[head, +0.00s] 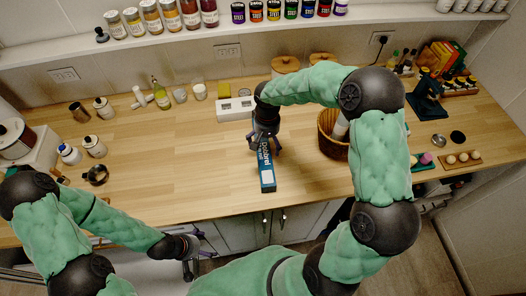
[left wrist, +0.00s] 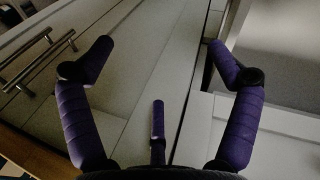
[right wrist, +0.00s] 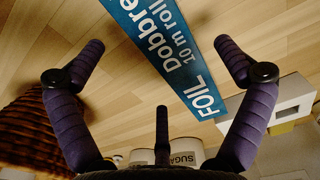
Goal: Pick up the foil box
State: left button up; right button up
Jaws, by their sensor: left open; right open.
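The foil box (head: 267,177) is long, blue and dark with white lettering, and lies on the wooden counter near its front edge. In the right wrist view the foil box (right wrist: 172,50) reads "FOIL" and "10 m roll" and runs diagonally between the spread fingers. My right gripper (head: 265,148) is above the far end of the box, open, with its fingers apart and nothing between them that it grips; it covers part of the box in the head view. My left gripper (head: 190,262) is open and empty, low in front of the cabinet doors, well away from the box.
A wicker basket (head: 333,146) stands right of the box. A white block-like holder (head: 236,108) is behind it. Jars and cups stand at the left back, and an egg tray (head: 462,159) is at the right. The counter (head: 190,165) left of the box is clear.

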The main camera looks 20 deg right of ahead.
aim_at(266, 147)
notch_tip(266, 147, down, 4)
jog(key=shift+f+b, duration=0.25)
jog(key=shift+b, duration=0.05)
jog(key=shift+a, duration=0.1)
jog(key=c, duration=1.4)
jog(key=shift+r, duration=0.1)
